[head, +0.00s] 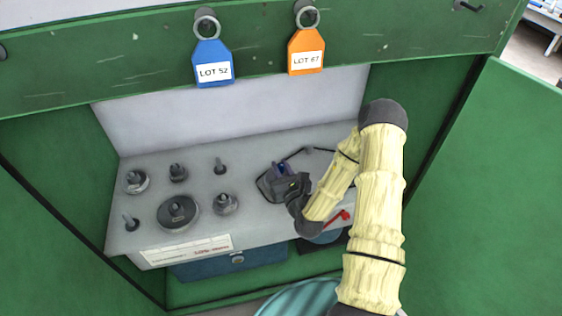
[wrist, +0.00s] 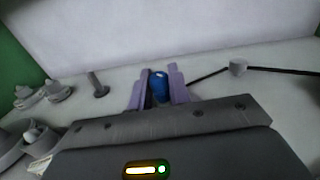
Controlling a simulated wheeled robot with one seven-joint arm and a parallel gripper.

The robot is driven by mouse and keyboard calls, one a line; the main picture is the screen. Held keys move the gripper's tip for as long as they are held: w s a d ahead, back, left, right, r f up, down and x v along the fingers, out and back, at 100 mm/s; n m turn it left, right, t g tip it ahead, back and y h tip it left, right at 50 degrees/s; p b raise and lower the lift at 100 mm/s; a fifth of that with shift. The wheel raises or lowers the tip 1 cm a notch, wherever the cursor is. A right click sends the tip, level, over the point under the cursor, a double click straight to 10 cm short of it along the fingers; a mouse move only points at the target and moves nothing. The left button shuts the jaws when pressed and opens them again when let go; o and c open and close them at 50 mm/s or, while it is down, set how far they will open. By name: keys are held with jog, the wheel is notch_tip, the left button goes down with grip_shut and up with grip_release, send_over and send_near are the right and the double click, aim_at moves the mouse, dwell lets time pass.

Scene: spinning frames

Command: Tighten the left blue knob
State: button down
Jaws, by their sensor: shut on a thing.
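A blue knob (wrist: 160,86) stands between the two purple fingers of my gripper (wrist: 159,92) in the wrist view, with a finger close on each side. My gripper (head: 281,168) is shut on it over the right half of the grey shelf in the head view. There only a small dark blue patch shows between the fingers, and my wrist and arm cover the area to its right. I see no second blue knob on the shelf top, so I cannot tell from these frames whether this is the left one.
Several grey spindles and discs, including a large disc (head: 178,212), stand on the grey shelf (head: 245,176) left of my gripper. A black rod with a grey joint (wrist: 238,67) lies to the right. A red handle (head: 338,217) is at the front edge. Blue (head: 213,65) and orange (head: 306,52) tags hang above.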

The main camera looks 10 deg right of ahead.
jog(key=shift+r+m+h+p, duration=0.1)
jog(key=shift+m+h+p, duration=1.9)
jog(key=shift+p, duration=1.65)
jog(key=shift+g+h+p, duration=0.3)
jog(key=shift+h+p, duration=0.05)
jog(key=shift+h, duration=0.45)
jog(key=shift+f+h+p, duration=0.2)
jog(key=shift+h+p, duration=0.4)
jog(key=shift+p, duration=0.05)
jog(key=c, duration=1.4)
grip_release()
jog(key=shift+o, duration=0.2)
jog(key=shift+a+r, duration=0.1)
jog(key=shift+r, duration=0.05)
jog(key=shift+p, duration=0.45)
